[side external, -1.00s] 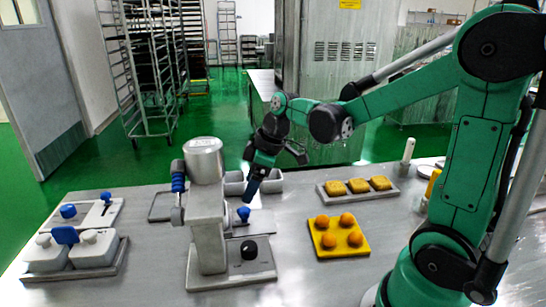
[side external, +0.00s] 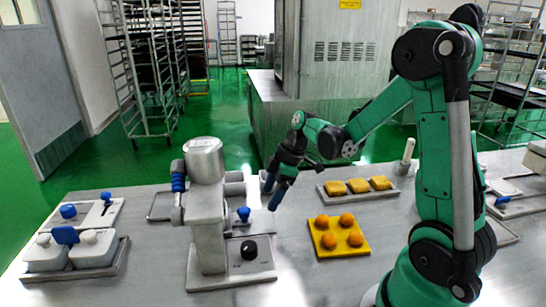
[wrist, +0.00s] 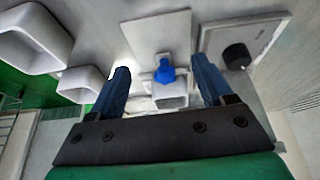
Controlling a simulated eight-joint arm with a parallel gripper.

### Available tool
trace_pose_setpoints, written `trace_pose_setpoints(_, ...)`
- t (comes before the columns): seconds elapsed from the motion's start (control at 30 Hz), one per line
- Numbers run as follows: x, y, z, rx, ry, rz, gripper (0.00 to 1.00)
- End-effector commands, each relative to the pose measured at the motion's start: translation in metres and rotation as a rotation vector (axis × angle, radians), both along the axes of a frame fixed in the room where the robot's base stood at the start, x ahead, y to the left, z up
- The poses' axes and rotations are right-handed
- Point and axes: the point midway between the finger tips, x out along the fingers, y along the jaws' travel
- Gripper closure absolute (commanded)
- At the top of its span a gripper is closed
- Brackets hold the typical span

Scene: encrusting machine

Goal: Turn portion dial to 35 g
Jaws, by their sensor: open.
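The portion dial is a black round knob (side external: 249,250) on the panel of the machine's base. It also shows at the upper right of the wrist view (wrist: 237,57), outside my fingers. Its markings are too small to read. The encrusting machine (side external: 208,215) is a grey column with a round metal top. My gripper (side external: 273,194) is open and empty, its blue fingers pointing down above the table, behind and right of the dial. In the wrist view, a blue knob (wrist: 165,71) appears between the fingers, apart from them.
A yellow board (side external: 322,246) with orange balls lies right of the machine. A tray (side external: 340,198) with yellow pieces stands behind it. Lidded white containers (side external: 50,262) stand at left. The table front right of the machine is clear.

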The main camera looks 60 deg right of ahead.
Motion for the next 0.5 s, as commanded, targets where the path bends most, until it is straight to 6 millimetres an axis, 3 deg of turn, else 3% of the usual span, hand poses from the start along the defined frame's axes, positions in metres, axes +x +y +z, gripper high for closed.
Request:
trace_pose_setpoints(0.2,-0.006,-0.006,0.020,0.000,0.000,-0.001,0.27)
trace_pose_setpoints(0.5,-0.007,-0.007,0.024,0.000,0.000,0.000,0.27)
